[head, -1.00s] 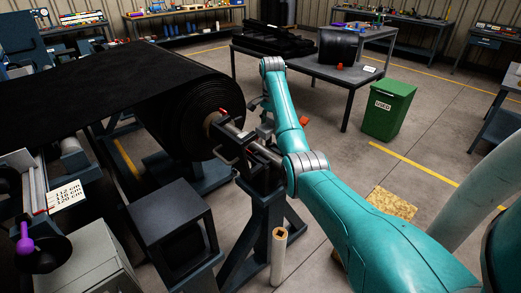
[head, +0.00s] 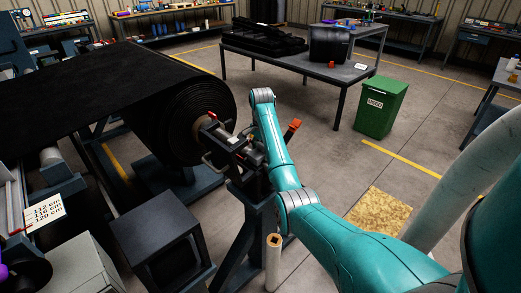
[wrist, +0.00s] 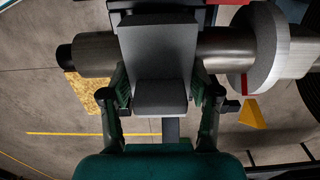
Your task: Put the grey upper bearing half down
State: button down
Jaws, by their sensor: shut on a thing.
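In the wrist view the grey upper bearing half (wrist: 158,48) is a blocky piece between the two dark fingers of my gripper (wrist: 160,82), which is shut on it. It lies across the steel shaft (wrist: 95,54) and hides the part of the shaft behind it. I cannot tell whether it touches the shaft or the seat below. In the head view my arm's end is over the bearing stand (head: 250,205) at the near end of the black belt roll (head: 207,115); the bearing half cannot be made out clearly there.
A pale round collar (wrist: 257,50) sits on the shaft beside the right finger. An orange-red handle (head: 294,125) sticks up right of my arm.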

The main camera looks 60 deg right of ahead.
jog(key=shift+f, duration=0.5)
jog(key=shift+c, duration=1.2)
grip_release()
